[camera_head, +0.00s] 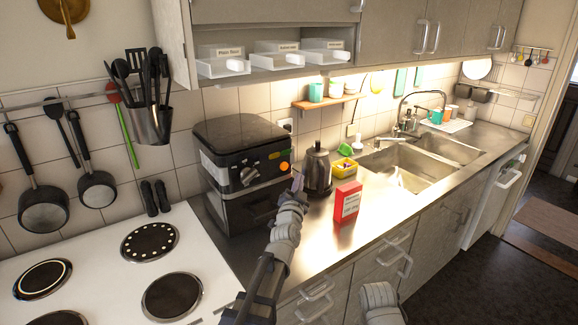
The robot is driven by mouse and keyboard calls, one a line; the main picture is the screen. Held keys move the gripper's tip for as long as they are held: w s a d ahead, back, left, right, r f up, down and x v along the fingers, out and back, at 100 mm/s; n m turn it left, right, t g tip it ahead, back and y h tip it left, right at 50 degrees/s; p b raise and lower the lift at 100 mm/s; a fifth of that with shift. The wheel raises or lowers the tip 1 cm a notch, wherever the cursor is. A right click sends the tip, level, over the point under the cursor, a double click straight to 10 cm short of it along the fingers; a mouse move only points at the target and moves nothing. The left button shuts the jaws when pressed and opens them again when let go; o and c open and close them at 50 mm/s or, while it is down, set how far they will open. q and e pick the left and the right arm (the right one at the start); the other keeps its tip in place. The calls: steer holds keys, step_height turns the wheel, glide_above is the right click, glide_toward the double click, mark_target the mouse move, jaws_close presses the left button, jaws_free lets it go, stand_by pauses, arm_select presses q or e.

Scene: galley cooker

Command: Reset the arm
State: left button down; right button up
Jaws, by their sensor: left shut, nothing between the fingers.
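My left arm reaches up from the bottom centre over the front of the steel counter (325,235). My left gripper (297,184) is small and partly hidden by its own wrist. It is shut and empty, in front of the black cooker's right side and left of the dark kettle (318,170). A red box (347,203) stands upright on the counter, to the right of the gripper and apart from it. A grey part of my right arm shows at the bottom edge; its gripper is out of view.
A white hob (105,260) with several plates is at the left. A black cooker (243,170) stands beside it. A yellow tub (344,168) sits behind the red box. The sink (405,165) is to the right. Drawer handles (318,291) stick out below the counter.

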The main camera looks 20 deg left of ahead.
arm_select(q)
steer(key=s+d+f+m+g+h, duration=0.1)
steer(key=s+d+f+g+h, duration=0.2)
steer(key=s+d+f+g, duration=0.35)
steer(key=s+d+f+g+h, duration=0.2)
steer(key=s+d+f+g, duration=0.2)
steer(key=s+d+f, duration=0.55)
steer(key=s+f+n+g+y, duration=0.1)
steer(key=s+f+g, duration=0.3)
steer(key=s, duration=0.5)
steer(key=s+f+n+g+y, duration=0.2)
steer(key=s+f+g, duration=0.3)
steer(key=s, duration=0.4)
steer(key=shift+y, duration=0.5)
